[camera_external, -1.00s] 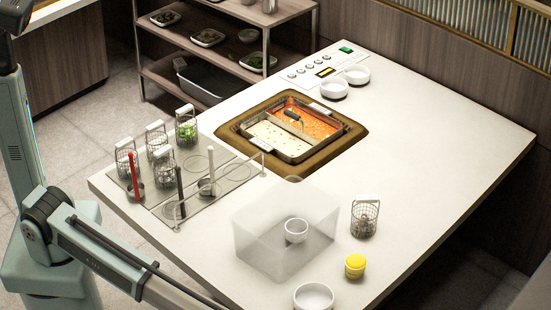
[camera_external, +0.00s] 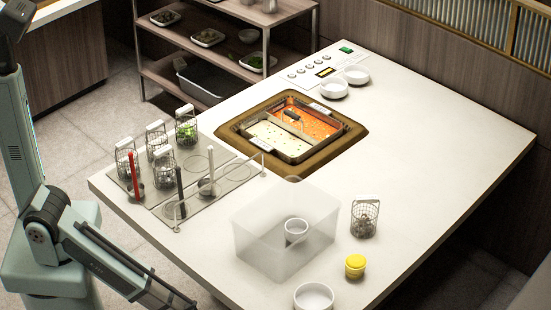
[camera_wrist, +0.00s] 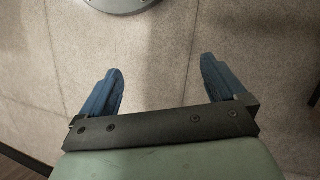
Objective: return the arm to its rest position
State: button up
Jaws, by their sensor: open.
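In the wrist view my gripper (camera_wrist: 163,88) has its two blue fingers wide apart with nothing between them. It is over the tiled floor (camera_wrist: 160,60), and a round grey metal base part shows at the top edge. In the external view my arm is at the lower left, beside the left edge of the white table (camera_external: 430,170); the gripper itself is out of that frame.
On the table are a two-part soup pot (camera_external: 268,137), a clear box (camera_external: 262,245) with a white cup (camera_external: 296,231), a wire basket (camera_external: 364,220), a yellow-lidded jar (camera_external: 355,266) and white bowls (camera_external: 314,297). Several baskets and ladles stand at the table's left end.

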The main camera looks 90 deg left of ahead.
jog(key=s+a+r+n+g, duration=0.1)
jog(key=s+a+r+n, duration=0.1)
jog(key=s, duration=0.6)
jog(key=s+a+r+n+g, duration=0.1)
jog(key=s+a+r+n, duration=0.1)
jog(key=s, duration=0.7)
jog(key=shift+a+r+n, duration=0.2)
jog(key=shift+a+n, duration=0.7)
jog(key=shift+a, duration=0.05)
